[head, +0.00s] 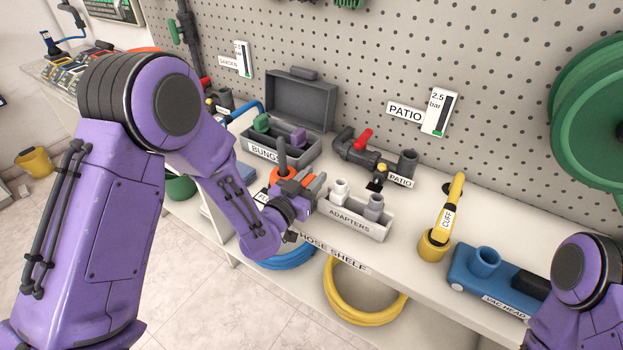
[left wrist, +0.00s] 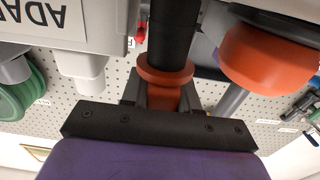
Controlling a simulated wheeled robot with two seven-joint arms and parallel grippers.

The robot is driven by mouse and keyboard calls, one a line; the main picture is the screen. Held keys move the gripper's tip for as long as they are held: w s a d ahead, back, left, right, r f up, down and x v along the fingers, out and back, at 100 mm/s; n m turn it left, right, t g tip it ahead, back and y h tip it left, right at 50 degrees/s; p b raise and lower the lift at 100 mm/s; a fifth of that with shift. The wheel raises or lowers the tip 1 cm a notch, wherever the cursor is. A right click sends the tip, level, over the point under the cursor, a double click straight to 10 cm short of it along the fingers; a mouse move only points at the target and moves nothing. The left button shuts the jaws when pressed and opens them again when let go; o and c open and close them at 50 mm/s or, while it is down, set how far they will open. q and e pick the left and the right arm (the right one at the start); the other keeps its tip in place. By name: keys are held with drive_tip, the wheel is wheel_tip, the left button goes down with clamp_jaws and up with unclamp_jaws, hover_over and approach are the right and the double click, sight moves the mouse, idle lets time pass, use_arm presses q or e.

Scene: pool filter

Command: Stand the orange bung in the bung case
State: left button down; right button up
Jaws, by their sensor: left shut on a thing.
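The bung case (head: 262,153) is a grey case with its lid open, labelled BUNGS, on the shelf against the pegboard in the head view. My left gripper (head: 309,183) is in front of the case, close to the adapters tray. It is shut on the orange bung (head: 306,180), partly hidden by the fingers. In the left wrist view, the orange bung (left wrist: 165,74) shows its collar and a dark cylindrical part between the fingers. My right arm shows at bottom right, but its gripper is out of view.
A larger orange item (left wrist: 270,62) is beside the gripper in the left wrist view. The adapters tray (head: 352,222) stands just right of the gripper. Behind are grey patio pipes with a red valve handle (head: 362,138). A yellow cuff (head: 434,246) and blue vac head (head: 490,282) stand further right.

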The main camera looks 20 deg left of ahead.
use_arm(q)
drive_tip(key=shift+f, duration=0.15)
drive_tip(key=c, duration=0.9)
unclamp_jaws()
drive_tip(key=shift+o, duration=0.2)
